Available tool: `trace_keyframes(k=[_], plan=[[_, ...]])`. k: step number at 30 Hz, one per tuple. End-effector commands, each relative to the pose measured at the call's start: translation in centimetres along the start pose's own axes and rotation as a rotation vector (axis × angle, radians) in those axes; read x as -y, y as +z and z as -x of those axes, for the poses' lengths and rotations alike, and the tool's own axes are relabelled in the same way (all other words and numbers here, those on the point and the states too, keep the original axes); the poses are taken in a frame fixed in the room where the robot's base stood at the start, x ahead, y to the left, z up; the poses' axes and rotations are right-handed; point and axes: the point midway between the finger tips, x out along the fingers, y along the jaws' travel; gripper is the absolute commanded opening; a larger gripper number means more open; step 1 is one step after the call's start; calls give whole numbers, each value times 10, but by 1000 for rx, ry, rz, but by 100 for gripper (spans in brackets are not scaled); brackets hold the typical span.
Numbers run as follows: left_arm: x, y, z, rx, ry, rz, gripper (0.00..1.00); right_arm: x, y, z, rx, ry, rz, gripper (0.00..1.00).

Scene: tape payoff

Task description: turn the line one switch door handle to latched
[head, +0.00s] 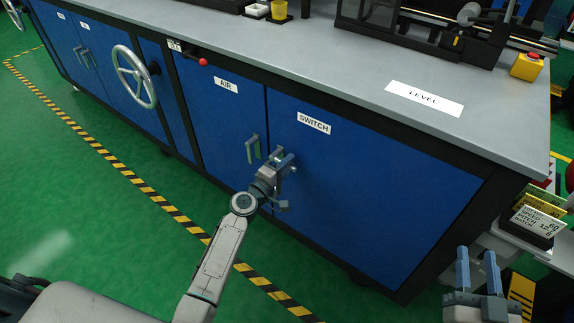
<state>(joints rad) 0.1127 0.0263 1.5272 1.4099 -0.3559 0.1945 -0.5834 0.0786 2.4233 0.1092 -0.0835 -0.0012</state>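The SWITCH door (370,190) is a blue cabinet panel with a white SWITCH label (314,123), and it looks closed. My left gripper (284,180) is at this door's left edge, where the grey handle (279,154) is. The gripper hides most of that handle, so its angle is unclear. I cannot tell whether the fingers are shut on it or only around it. My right gripper (476,256) is at the lower right, away from the door, with its two fingers apart and nothing between them.
The AIR door (220,120) with its own upright grey handle (253,149) is just to the left. A handwheel (134,77) and a red-knobbed lever (203,62) are further left. The grey bench top (330,70) overhangs the doors. Green floor in front is open.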

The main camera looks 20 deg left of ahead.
Motion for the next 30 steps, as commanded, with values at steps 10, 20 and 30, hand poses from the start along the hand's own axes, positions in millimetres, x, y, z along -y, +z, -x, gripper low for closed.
trace_keyframes(k=[10,20,30], plan=[[0,0,0,0,0,-1,0,0,0,0,1,0,0,36],[4,0,0,0,0,-43,0,0,-35,-7,-198,-8,29,36],[13,-1,0,0,0,-167,0,8,-125,17,-777,-41,101,36]])
